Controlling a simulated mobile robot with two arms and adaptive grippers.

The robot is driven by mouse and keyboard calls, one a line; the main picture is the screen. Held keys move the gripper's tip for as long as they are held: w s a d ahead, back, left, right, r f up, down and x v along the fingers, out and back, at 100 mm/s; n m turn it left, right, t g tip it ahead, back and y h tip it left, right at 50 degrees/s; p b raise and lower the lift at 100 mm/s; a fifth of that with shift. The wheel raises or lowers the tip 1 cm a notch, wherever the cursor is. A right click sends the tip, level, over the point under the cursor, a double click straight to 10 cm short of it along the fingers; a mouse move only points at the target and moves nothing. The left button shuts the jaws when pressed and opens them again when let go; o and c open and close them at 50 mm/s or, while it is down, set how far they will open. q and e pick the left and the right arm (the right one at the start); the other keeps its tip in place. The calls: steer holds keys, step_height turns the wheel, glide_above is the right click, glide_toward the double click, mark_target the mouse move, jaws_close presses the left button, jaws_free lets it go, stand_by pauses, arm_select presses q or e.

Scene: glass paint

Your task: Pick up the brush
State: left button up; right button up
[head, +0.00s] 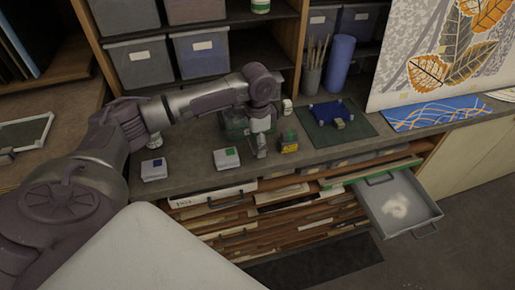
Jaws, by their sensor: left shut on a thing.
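My left arm reaches in from the left across the counter. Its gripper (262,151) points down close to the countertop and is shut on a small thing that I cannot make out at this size. I cannot tell from this view whether that thing is a brush. Several brushes (315,52) stand upright in a grey cup (311,79) at the back of the counter, right of the gripper. My right gripper is not in view.
A yellow-labelled jar (289,141) stands just right of the gripper. A grey drawer (430,207) stands open.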

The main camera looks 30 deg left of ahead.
arm_select(q)
steer(key=w+d+r+b, duration=0.4)
steer(key=w+d+r, duration=0.2)
steer(key=d+r, duration=0.2)
steer(key=shift+w+d+r, duration=0.2)
steer(key=shift+d+r, duration=0.05)
steer(key=shift+d, duration=0.65)
